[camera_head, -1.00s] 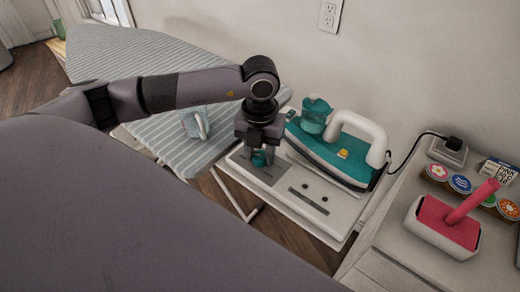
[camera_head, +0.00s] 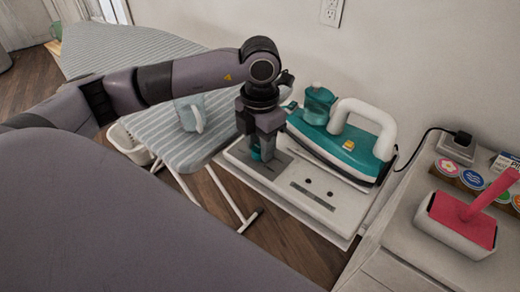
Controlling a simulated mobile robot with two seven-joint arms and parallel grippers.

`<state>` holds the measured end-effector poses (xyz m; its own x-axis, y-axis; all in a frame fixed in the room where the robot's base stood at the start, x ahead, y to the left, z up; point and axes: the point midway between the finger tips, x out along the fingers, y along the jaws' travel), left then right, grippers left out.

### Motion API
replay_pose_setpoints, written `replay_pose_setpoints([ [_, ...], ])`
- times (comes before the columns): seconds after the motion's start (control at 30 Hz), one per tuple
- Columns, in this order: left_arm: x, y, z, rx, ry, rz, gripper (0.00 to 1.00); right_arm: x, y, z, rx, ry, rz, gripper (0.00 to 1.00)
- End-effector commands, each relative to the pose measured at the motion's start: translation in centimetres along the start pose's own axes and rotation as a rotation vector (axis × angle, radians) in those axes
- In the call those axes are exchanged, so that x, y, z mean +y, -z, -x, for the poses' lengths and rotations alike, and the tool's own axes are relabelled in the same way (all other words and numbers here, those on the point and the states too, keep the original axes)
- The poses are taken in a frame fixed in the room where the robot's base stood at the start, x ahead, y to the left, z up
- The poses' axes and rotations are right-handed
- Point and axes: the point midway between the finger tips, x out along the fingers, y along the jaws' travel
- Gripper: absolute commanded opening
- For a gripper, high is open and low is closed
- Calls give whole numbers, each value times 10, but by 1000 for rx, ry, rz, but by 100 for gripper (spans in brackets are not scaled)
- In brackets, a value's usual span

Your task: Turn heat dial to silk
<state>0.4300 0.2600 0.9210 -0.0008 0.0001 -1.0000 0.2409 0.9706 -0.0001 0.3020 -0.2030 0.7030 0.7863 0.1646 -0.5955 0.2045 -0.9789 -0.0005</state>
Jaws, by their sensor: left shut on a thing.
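The heat dial (camera_head: 257,156) is a small teal knob on the grey plate of the white iron station (camera_head: 318,207). My left gripper (camera_head: 262,152) points straight down over it and is shut on it. The fingers hide most of the dial, and I cannot read its markings or setting. The teal and white iron (camera_head: 345,148) rests on the station just right of my gripper. My right gripper is not in view.
A socket box (camera_head: 455,147) with a black cord stands behind.

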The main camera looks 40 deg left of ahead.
Motion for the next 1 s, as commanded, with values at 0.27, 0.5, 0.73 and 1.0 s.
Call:
replay_pose_setpoints([
  [0.27,0,-1,-2,-3,0,-239,8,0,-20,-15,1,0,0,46],
  [0.5,0,0,-1,-3,-1,-388,8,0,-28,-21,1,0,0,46],
  [0.73,0,0,0,-2,0,-466,8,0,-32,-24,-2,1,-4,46],
  [1.0,0,0,1,-2,-1,-491,8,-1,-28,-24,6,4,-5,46],
])
